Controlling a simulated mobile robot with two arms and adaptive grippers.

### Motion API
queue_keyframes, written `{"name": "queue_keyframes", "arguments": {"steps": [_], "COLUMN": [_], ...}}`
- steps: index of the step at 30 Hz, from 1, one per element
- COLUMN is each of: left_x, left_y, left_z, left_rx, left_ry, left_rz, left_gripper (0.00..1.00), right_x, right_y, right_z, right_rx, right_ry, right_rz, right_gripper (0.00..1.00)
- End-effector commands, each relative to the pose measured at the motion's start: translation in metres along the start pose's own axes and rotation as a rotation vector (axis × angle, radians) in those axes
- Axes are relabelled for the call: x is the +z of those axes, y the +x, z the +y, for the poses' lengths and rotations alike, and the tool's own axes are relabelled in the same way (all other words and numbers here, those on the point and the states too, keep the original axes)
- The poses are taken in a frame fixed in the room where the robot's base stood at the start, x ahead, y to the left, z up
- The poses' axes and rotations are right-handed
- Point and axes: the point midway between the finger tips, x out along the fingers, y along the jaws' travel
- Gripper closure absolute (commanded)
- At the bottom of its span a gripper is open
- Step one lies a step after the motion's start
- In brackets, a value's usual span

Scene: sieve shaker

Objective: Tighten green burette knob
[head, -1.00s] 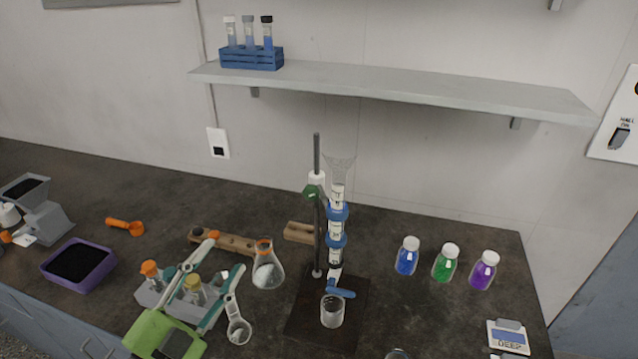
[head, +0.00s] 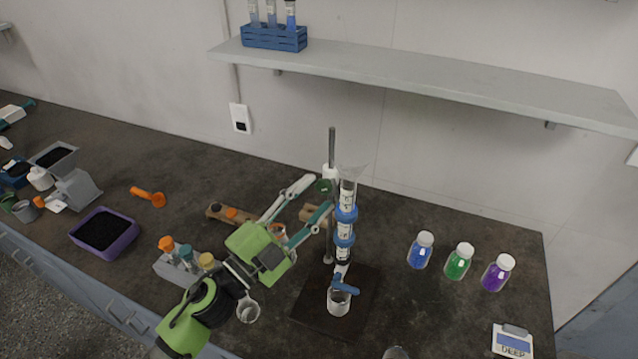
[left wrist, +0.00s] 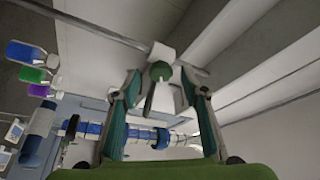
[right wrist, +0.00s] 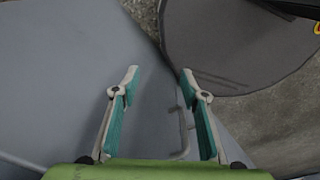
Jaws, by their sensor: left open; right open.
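The green burette knob (head: 323,186) sits on the white clamp (head: 331,172) of the upright stand rod (head: 332,142). My left gripper (head: 317,194) is open, with its fingertips reaching up to the knob. In the left wrist view the knob (left wrist: 158,74) lies between the two open fingers (left wrist: 161,84), with a gap on each side. The burette (head: 345,215), with blue rings, stands upright beside the rod, with a blue stopcock (head: 345,286) at its bottom. My right gripper (right wrist: 159,75) is open and empty, away from the bench.
A beaker (head: 339,301) stands under the burette on the dark stand base (head: 310,318). Blue, green (head: 459,262) and purple bottles stand to the right. A tube rack (head: 175,270) and purple tray (head: 104,233) are left. A shelf (head: 420,82) runs above.

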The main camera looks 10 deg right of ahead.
Motion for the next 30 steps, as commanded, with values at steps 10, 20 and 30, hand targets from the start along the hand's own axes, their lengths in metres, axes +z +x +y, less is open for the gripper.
{"name": "queue_keyframes", "arguments": {"steps": [10,20,30], "left_x": [0.001,0.001,0.000], "left_y": [0.023,0.022,0.023], "left_z": [0.001,0.001,-0.001], "left_rx": [0.001,0.000,0.011], "left_ry": [0.000,-0.001,0.025], "left_rz": [0.000,-0.001,-0.001], "left_gripper": [0.59,0.96,0.98], "right_x": [-0.001,-0.001,-0.001], "right_y": [-0.006,-0.006,-0.012], "right_z": [-0.001,-0.001,-0.001], "right_rx": [-0.001,-0.001,-0.001], "right_ry": [0.001,0.001,0.001], "right_rz": [0.000,0.000,0.001], "right_gripper": [0.60,0.60,0.60]}}
